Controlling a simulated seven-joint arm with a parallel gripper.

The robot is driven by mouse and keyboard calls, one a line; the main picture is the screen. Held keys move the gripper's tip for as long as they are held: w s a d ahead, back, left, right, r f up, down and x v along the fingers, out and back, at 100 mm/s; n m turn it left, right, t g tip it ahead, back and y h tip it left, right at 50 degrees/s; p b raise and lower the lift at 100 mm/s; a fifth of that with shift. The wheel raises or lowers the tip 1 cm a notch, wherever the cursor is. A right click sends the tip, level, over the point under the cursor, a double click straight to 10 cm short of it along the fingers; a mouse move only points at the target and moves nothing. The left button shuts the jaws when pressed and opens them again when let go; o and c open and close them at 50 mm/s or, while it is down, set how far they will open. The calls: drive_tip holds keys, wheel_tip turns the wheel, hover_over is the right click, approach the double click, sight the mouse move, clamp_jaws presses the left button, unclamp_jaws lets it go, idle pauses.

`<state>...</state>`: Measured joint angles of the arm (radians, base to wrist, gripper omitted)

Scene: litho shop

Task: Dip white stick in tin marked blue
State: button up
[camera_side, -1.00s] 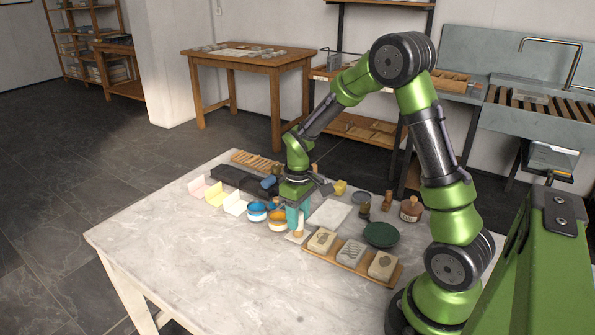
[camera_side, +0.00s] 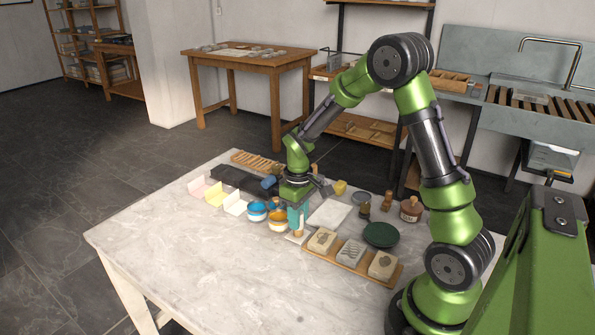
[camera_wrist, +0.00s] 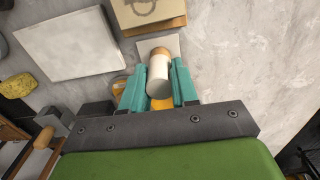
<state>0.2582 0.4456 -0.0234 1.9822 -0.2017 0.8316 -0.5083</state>
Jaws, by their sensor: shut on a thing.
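My gripper (camera_wrist: 159,88) has teal fingers and is shut on the white stick (camera_wrist: 160,75), a pale cylinder with a tan far end. In the side view my gripper (camera_side: 298,218) points down and the stick's tan end (camera_side: 299,233) shows below the fingers, over a small pale square. I cannot tell whether it touches that square. The tin with a blue band (camera_side: 257,211) stands just left of the gripper. An orange tin (camera_side: 277,222) stands between them, and it is partly hidden behind the fingers in the wrist view. No marking is readable.
A wooden rack with stone blocks (camera_side: 350,254) lies right of the gripper. A white slab (camera_side: 330,213), green dish (camera_side: 381,234) and brown bottle (camera_side: 411,209) stand behind it. Pink, yellow and white holders (camera_side: 215,194) stand left. The marble table's front (camera_side: 220,280) is clear.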

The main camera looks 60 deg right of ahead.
drive_tip(key=shift+r, duration=2.4)
approach(257, 209)
drive_tip(key=shift+f, duration=1.4)
drive_tip(key=shift+f, duration=0.65)
idle(0.8)
wheel_tip(257, 209, up, 7)
idle(0.8)
